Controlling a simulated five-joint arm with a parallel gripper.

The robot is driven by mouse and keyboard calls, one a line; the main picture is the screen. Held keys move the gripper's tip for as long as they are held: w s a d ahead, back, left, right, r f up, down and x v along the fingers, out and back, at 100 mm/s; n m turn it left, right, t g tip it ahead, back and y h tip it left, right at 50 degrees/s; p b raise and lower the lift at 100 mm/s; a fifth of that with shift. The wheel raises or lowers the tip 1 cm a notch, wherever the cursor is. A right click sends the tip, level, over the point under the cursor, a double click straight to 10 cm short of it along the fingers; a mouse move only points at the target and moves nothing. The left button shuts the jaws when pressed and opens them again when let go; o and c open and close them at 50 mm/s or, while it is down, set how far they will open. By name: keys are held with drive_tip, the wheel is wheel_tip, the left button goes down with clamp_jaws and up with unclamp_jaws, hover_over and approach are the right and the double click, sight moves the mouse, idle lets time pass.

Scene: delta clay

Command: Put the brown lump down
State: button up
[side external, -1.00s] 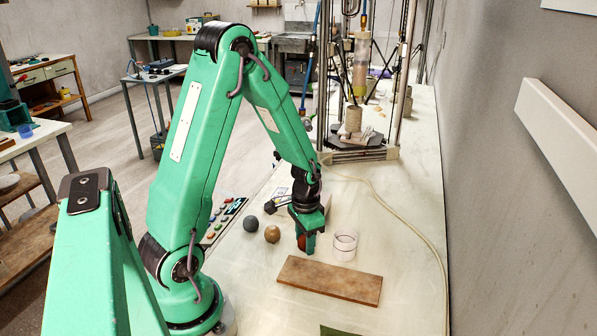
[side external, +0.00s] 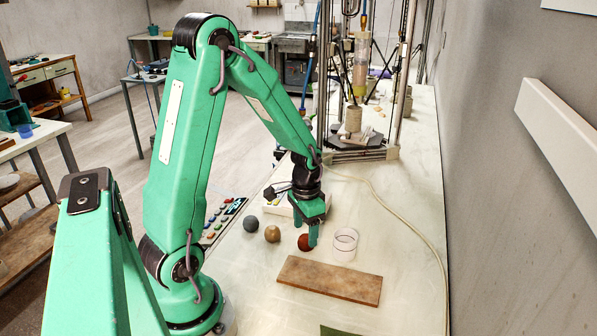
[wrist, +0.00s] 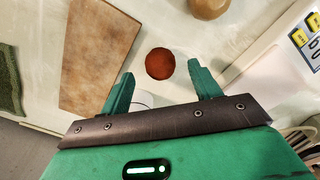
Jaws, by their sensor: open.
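The brown lump, a reddish-brown ball (side external: 304,243), rests on the pale bench top between a tan ball and a clear cup. It also shows whole in the wrist view (wrist: 160,63), just beyond the gap between my fingertips. My gripper (side external: 307,235) is open just above and beside the lump, with one finger in front of part of it in the side view. In the wrist view my gripper (wrist: 161,72) has its two fingers spread wide, with nothing between them touching the lump.
A tan ball (side external: 272,234) and a dark grey ball (side external: 250,224) lie left of the lump. The clear cup (side external: 345,243) stands close on the right. A flat brown board (side external: 330,280) lies in front. A pale box (side external: 283,203) is behind my gripper.

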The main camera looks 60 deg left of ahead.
sight(306, 237)
wheel_tip(306, 237, up, 8)
drive_tip(key=shift+r, duration=0.25)
drive_tip(key=shift+d+r, duration=0.1)
idle(0.7)
drive_tip(key=s+d+r+t, duration=0.5)
drive_tip(key=s+d+r, duration=0.4)
drive_tip(key=d+r, duration=0.3)
drive_tip(key=shift+t, duration=0.3)
